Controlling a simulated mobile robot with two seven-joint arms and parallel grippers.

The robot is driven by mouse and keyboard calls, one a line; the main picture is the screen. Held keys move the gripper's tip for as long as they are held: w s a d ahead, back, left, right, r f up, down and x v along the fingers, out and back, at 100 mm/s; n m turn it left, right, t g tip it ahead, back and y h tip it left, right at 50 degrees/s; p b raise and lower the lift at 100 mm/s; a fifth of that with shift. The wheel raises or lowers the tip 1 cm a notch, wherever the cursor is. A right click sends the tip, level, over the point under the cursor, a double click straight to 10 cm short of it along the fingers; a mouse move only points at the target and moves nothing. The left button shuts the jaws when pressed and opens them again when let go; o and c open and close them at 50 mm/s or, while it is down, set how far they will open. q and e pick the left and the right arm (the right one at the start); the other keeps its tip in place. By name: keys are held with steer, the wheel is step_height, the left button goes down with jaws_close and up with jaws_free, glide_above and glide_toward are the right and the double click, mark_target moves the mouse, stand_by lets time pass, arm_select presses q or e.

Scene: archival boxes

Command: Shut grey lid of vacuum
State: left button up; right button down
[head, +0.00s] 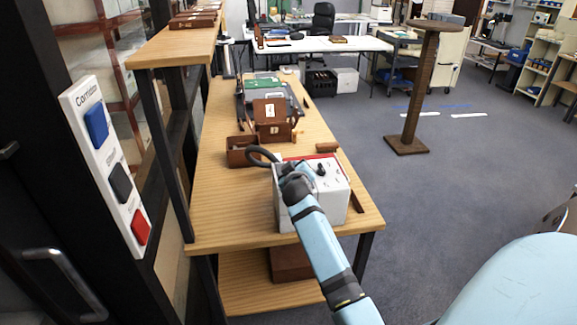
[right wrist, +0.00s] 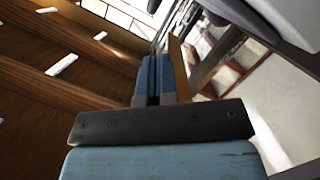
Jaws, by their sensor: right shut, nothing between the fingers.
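The vacuum (head: 338,205) is a white-grey box at the near end of the wooden bench. Its light grey top (head: 330,176) has small dark marks, a black knob and a red strip along the far edge. I cannot tell whether this top is the lid or how far a lid stands open. A black curved hose (head: 259,152) loops at its left. My light blue right arm crosses in front of the box and hides part of it and the gripper's fingertips. In the right wrist view my right gripper (right wrist: 154,80) is shut and empty. My left gripper is not in view.
Brown boxes (head: 271,125) and a dark tray (head: 287,103) stand farther along the bench (head: 215,210). A wall panel (head: 105,165) with blue, black and red switches is at the left. A brown post (head: 420,85) stands on open carpet at the right.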

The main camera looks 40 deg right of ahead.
steer(key=d+m, duration=0.1)
steer(key=s+f+m+y+p, duration=0.1)
steer(key=shift+d+f+m, duration=0.3)
steer(key=shift+d, duration=0.05)
steer(key=shift+s+d+f+m+y+p, duration=0.15)
steer(key=shift+d+f+m, duration=0.05)
steer(key=shift+f+m, duration=0.2)
steer(key=shift+s+d+f+m+y+p, duration=0.1)
steer(key=shift+d+f+m+y+p, duration=0.1)
steer(key=shift+f+m, duration=0.15)
steer(key=shift+s+a+r, duration=0.1)
steer(key=shift+s, duration=0.05)
